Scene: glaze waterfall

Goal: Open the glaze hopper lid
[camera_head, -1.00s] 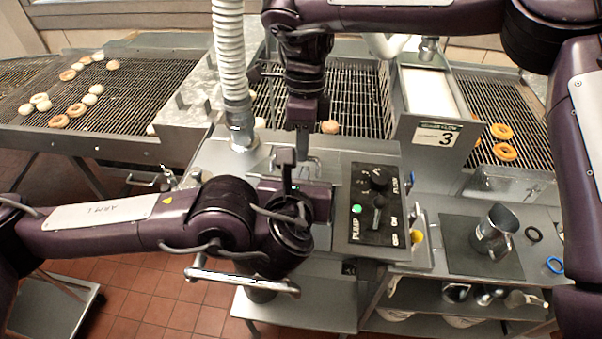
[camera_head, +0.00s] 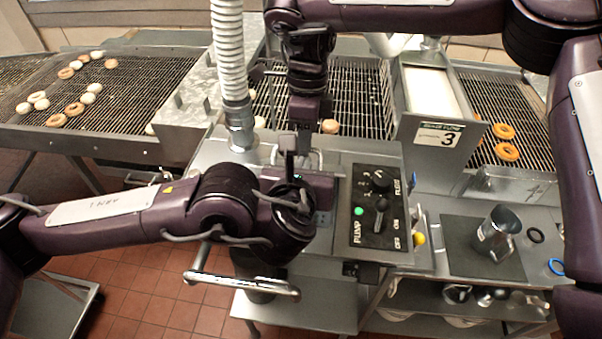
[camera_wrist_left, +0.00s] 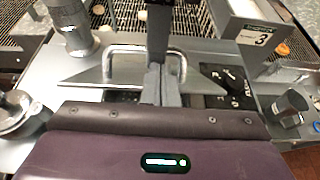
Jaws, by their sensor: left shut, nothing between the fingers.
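The hopper lid (camera_wrist_left: 95,76) is a flat grey metal plate with an arched bar handle (camera_wrist_left: 179,58), seen in the left wrist view. A dark strip shows below its near edge; I cannot tell how far it is raised. My left gripper (camera_wrist_left: 160,78) is shut and empty, its fingertips in front of the handle in that view; contact is unclear. In the head view my left wrist hides most of the lid. My right gripper (camera_head: 304,134) hangs down from above, close behind the handle; its fingers are too hidden to judge.
The pump control panel (camera_head: 377,207) with a green light is just right of the lid. A ribbed hose (camera_head: 228,50) drops on the left. A metal jug (camera_head: 495,232) stands on a dark mat at right. Wire conveyors (camera_head: 125,100) with doughnuts lie behind.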

